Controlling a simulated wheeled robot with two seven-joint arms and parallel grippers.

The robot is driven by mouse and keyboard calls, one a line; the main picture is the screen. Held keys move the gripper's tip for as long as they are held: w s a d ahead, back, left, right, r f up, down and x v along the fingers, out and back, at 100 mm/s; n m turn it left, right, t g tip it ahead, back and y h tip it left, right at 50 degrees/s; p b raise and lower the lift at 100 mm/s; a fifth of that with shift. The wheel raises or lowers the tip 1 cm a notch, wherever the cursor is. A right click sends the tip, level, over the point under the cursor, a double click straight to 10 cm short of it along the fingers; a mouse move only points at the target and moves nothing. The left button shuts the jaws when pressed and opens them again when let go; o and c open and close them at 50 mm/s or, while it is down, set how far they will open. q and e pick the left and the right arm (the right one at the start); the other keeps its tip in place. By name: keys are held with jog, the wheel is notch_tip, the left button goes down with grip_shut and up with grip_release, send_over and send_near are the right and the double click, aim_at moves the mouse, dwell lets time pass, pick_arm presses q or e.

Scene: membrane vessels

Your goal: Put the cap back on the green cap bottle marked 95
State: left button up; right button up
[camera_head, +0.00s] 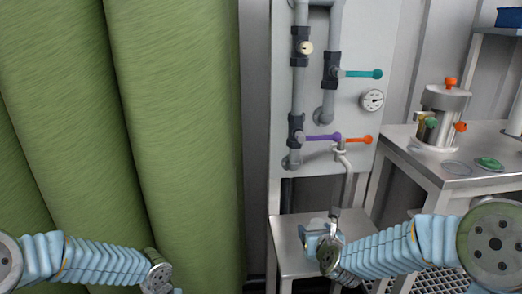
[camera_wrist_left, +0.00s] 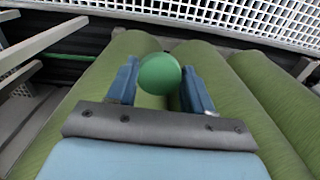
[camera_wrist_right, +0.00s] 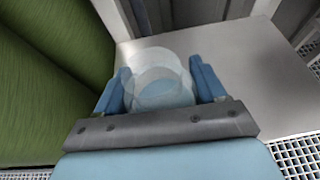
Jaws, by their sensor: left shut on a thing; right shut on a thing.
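A round green cap (camera_wrist_left: 160,74) is between the fingers of my left gripper (camera_wrist_left: 158,88), shut on it, in the left wrist view. In the head view the left arm ends at the bottom edge, and the cap does not show. A clear, see-through bottle (camera_wrist_right: 160,78) is between the fingers of my right gripper (camera_wrist_right: 163,90), shut on it. No cap shows on its round rim. In the head view my right gripper (camera_head: 322,238) is over the low steel stand below the tap. I cannot read any marking on the bottle. Cap and bottle are far apart.
The low steel stand (camera_head: 290,262) is under the tap (camera_head: 345,165) and the valve panel (camera_head: 350,110). At right, a steel bench (camera_head: 400,145) bears a metal vessel (camera_head: 440,120), a clear dish (camera_head: 457,168) and a green-topped item (camera_head: 489,163). Large green cylinders (camera_head: 170,120) fill the left.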

jog(key=s+a+n+g+y, duration=0.1)
jog(key=s+a+n+y, duration=0.3)
jog(key=a, duration=0.4)
jog(key=s+a+n+g+y, duration=0.2)
jog(key=s+a+n+y, duration=0.2)
jog(key=a, duration=0.3)
jog(key=shift+a+y, duration=0.4)
jog(key=shift+s, duration=0.1)
pick_arm(q)
jog(key=shift+s+d+r+n, duration=0.2)
jog(key=shift+s+r+n, duration=0.05)
jog(key=shift+r+n, duration=0.05)
jog(key=w+d+r+n, duration=0.2)
jog(key=d+r+n, duration=0.2)
jog(key=d+r, duration=0.9)
jog(key=w+d+r+n, duration=0.3)
jog(key=d+r, duration=0.9)
jog(key=r, duration=0.3)
jog(key=shift+d+n, duration=0.35)
jog(key=shift+n, duration=0.05)
jog(key=shift+w, duration=0.1)
